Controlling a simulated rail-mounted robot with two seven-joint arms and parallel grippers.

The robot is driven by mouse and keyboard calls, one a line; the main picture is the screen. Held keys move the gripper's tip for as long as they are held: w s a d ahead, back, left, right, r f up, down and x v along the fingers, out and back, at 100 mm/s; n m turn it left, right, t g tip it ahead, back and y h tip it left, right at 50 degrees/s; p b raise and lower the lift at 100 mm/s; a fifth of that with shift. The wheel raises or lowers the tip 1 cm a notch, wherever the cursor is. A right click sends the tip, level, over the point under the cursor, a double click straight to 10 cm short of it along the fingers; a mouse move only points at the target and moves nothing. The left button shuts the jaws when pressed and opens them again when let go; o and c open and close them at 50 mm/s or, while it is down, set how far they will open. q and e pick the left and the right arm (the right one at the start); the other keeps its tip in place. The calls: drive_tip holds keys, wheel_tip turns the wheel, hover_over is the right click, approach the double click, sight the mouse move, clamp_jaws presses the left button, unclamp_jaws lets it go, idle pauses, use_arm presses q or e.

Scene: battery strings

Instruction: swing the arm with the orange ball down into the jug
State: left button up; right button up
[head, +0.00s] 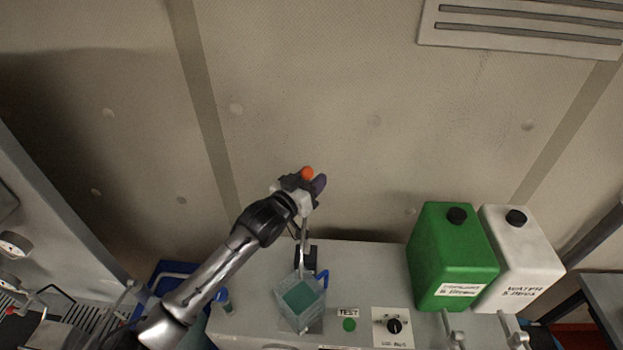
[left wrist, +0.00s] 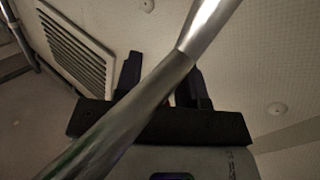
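The jug (head: 289,314) is a clear box-like vessel with green liquid inside and a blue handle (head: 322,279). It stands on the grey bench top. A thin metal arm (head: 304,232) rises behind it from a dark mount (head: 306,258). The orange ball (head: 308,173) is high above the jug, at my left gripper (head: 305,183). In the left wrist view a metal rod (left wrist: 130,107) crosses in front of the left gripper (left wrist: 160,80). Its fingers stand apart, but the rod hides the space between them, so I cannot tell what they hold. My right gripper is out of view.
A green canister (head: 450,250) and a white canister (head: 522,255) stand at the right of the bench. A TEST button (head: 349,325) and a black knob (head: 394,326) are right of the jug. A blue tray (head: 160,275) is at the left. The wall rises behind.

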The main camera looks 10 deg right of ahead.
use_arm(q)
drive_tip(key=shift+c, duration=0.5)
clamp_jaws()
drive_tip(key=shift+r, duration=0.1)
